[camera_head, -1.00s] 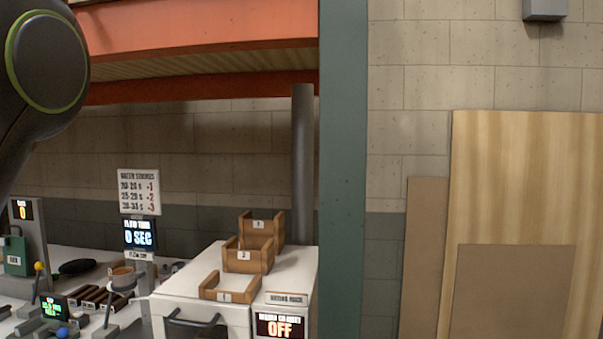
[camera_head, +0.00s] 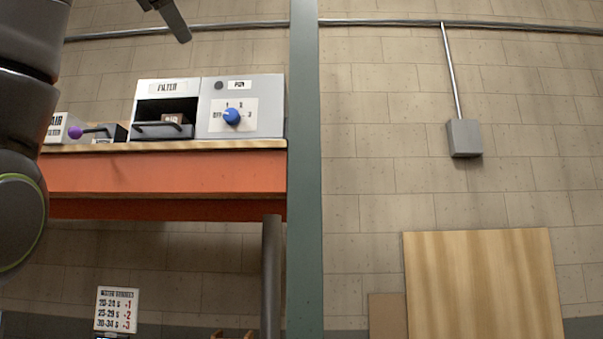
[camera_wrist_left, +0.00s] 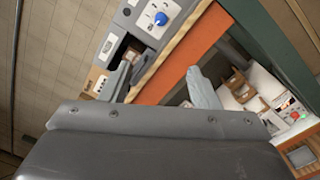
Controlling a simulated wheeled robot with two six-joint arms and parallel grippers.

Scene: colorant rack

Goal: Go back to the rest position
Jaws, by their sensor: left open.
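My left arm comes in along the left edge of the head view. Part of my left gripper (camera_head: 172,17) shows at the top, above the shelf and in front of the wall. Most of it is cut off by the frame's top edge. In the left wrist view the left gripper (camera_wrist_left: 160,82) is open, with its fingers apart and nothing seen between them. It appears clear of the shelf and its boxes. My right gripper is in neither view.
An orange shelf (camera_head: 165,172) carries a filter box (camera_head: 165,87) and a fan box (camera_head: 262,100) with a blue knob. A purple-knobbed handle (camera_head: 76,132) sticks out at left. A green post (camera_head: 305,200) stands right of the shelf. Wooden boards (camera_head: 480,285) lean on the wall.

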